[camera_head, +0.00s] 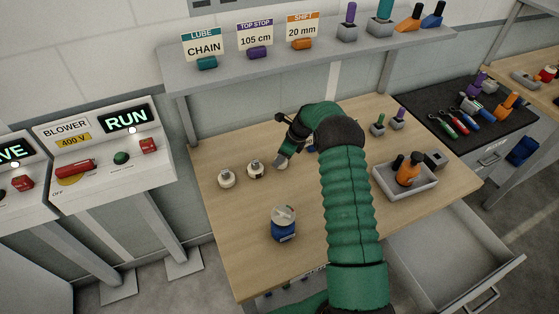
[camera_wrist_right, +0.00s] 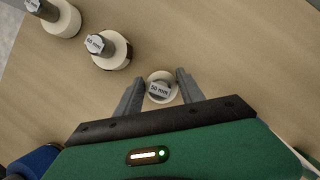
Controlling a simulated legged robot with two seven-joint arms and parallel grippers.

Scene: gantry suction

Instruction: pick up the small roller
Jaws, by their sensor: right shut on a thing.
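Three pale rollers with grey labelled hubs are in a row on the wooden table. The small roller (camera_wrist_right: 161,88), its label reading about 50 mm, sits between the two fingers of my right gripper (camera_wrist_right: 160,88), which is shut on it. In the head view my right gripper (camera_head: 283,161) is at the right end of the row and mostly hides this roller. The middle roller (camera_head: 255,170) and the left roller (camera_head: 226,179) stand apart from it; they also show in the wrist view as a middle roller (camera_wrist_right: 110,49) and a larger roller (camera_wrist_right: 61,18). My left gripper is out of view.
A blue can (camera_head: 284,224) stands at the table's front. A grey tray (camera_head: 409,190) with an orange bottle is at the right, above an open drawer (camera_head: 437,258). A shelf (camera_head: 310,67) with signs runs behind. Bare wood lies around the rollers.

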